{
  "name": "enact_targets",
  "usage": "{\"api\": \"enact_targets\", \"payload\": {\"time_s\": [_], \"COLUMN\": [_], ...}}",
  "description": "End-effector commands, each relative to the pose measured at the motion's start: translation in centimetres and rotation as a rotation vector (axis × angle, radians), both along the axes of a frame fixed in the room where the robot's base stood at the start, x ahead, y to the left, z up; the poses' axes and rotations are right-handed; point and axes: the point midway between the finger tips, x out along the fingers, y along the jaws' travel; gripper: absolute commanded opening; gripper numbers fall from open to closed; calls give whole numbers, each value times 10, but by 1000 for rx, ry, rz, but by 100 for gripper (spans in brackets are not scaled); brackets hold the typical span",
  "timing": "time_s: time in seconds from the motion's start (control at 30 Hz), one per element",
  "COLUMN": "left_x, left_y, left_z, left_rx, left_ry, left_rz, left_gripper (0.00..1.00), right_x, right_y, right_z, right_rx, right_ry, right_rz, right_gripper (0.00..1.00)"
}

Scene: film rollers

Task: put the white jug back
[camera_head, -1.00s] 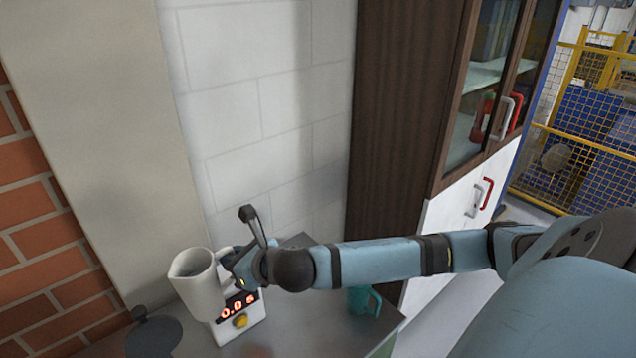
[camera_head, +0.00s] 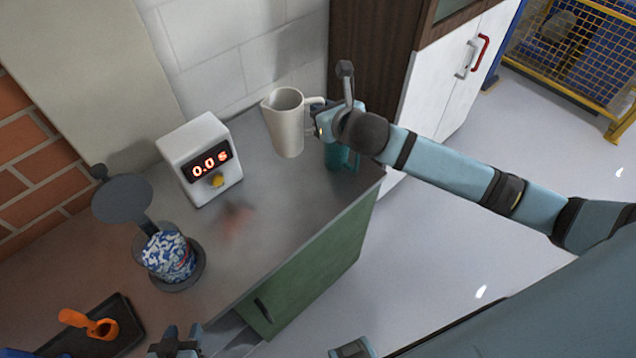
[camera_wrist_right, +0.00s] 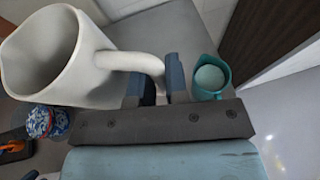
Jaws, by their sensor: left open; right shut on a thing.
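The white jug (camera_head: 286,125) is upright over the back right part of the grey counter (camera_head: 285,205), beside the wall. My right gripper (camera_head: 322,117) is shut on the jug's handle. In the right wrist view the handle runs between the two fingers (camera_wrist_right: 155,82) and the jug's open mouth (camera_wrist_right: 38,50) is at the left. I cannot tell whether the jug's base touches the counter. My left gripper (camera_head: 178,340) is open at the bottom edge, partly cut off, away from the jug.
A teal mug (camera_head: 342,158) stands just right of the jug. A white timer box (camera_head: 198,158) reading 0.0 s stands to its left. A blue-and-white patterned container (camera_head: 168,256) and a black tray (camera_head: 102,338) with an orange item are at front left.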

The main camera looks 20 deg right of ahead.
Motion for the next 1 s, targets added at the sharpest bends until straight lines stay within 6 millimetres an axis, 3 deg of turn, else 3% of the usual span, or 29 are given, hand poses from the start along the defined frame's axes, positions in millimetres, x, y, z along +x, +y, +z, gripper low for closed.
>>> {"api": "enact_targets", "payload": {"time_s": [0.5, 0.77, 1.0], "left_x": [-2, -2, -1], "left_y": [4, 4, 4], "left_z": [-9, -12, -13], "left_rx": [6, 8, 7], "left_ry": [4, 7, 3], "left_rz": [4, 3, 3], "left_gripper": [43, 43, 43], "right_x": [-1, -1, -1], "right_y": [1, 0, 0], "right_z": [-128, -154, -188], "right_rx": [3, 0, 1], "right_ry": [5, 1, 2], "right_rz": [-1, 1, 0], "right_gripper": [0, 0, 0]}}
